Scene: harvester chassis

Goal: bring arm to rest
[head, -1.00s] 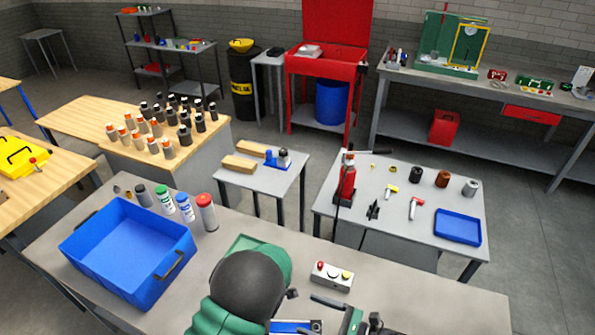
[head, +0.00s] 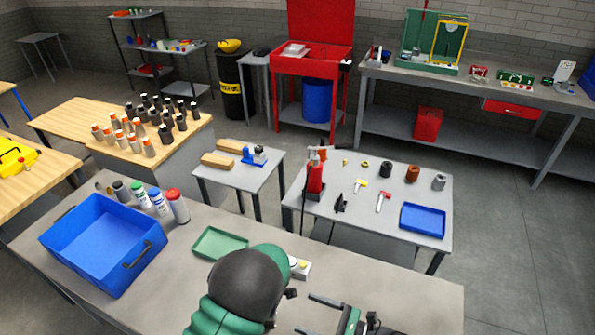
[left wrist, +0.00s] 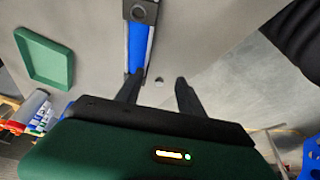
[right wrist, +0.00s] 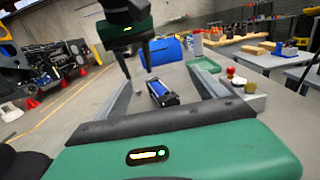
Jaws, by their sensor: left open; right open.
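My right gripper (head: 305,313) is open and empty, low over the front bench's near edge in the head view. In the right wrist view its two fingers (right wrist: 163,76) stand wide apart with nothing between them. My left gripper (right wrist: 137,60) hangs at the top of that view, fingers down and apart, above a black and blue device (right wrist: 162,93). In the left wrist view the left fingers (left wrist: 157,84) are open and empty. The blue and black device (left wrist: 138,48) lies beyond them on the bench. My dark and green arm hides part of the bench in the head view.
The front bench (head: 390,291) holds a blue bin (head: 104,243), a green tray (head: 220,243), several bottles and a partly hidden button box (head: 300,268). Its right end is clear. A table (head: 330,195) with tools stands behind it.

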